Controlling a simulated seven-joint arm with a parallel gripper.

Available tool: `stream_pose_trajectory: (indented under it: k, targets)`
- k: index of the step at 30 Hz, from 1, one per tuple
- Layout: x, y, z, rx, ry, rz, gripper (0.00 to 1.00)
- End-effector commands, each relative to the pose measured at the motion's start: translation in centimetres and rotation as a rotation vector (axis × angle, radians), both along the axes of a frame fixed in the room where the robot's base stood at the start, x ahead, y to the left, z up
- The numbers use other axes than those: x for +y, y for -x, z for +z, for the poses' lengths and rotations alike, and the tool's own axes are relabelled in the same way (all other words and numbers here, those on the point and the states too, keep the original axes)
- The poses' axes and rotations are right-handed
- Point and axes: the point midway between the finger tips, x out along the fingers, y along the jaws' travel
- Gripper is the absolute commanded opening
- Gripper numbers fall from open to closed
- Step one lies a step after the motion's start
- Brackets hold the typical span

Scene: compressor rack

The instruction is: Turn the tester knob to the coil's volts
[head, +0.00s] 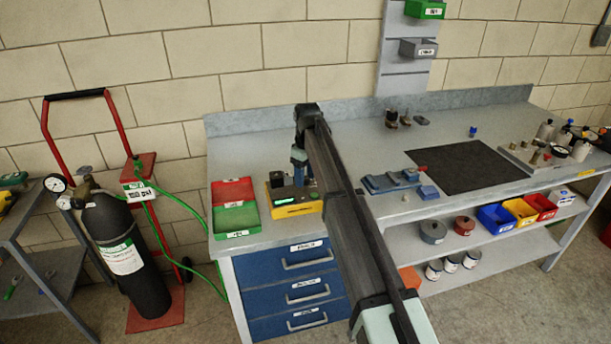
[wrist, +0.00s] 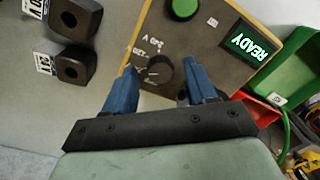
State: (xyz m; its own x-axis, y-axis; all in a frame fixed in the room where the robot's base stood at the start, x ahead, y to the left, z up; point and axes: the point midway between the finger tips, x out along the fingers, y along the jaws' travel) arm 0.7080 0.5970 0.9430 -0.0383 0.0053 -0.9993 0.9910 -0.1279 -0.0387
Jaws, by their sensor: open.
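The tester (wrist: 215,62) is a dark panel with a yellow edge; it also shows in the head view as a yellow box (head: 297,211) on the bench. Its round black knob (wrist: 160,72) has small white volt marks beside it, too small to read surely. My gripper (wrist: 160,76) is open, with one blue finger on each side of the knob; I cannot tell whether they touch it. Two black coil-like blocks lie at the left of the wrist view: one (wrist: 75,66) labelled 24V, the other (wrist: 78,16) with a partly cut-off label ending in 0 V.
The tester has a green button (wrist: 184,8) and a screen (wrist: 248,44) reading READY. A red and green tray (head: 236,229) stands left of it, close by. A blue fixture (head: 390,182) and a black mat (head: 465,170) lie to the right on the bench (head: 350,135).

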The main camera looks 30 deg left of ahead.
Motion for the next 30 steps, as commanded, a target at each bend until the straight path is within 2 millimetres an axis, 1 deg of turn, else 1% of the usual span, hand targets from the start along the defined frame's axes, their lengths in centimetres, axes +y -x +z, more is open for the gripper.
stream_pose_trajectory:
  k: [10,27,30]
  targets:
    - [0.00,0.01,-0.26,0.000,0.000,0.000,0.55]
    - [0.00,0.01,-0.24,0.000,0.000,0.000,0.01]
    - [-0.01,0.01,-0.24,0.000,0.000,-0.002,0.01]
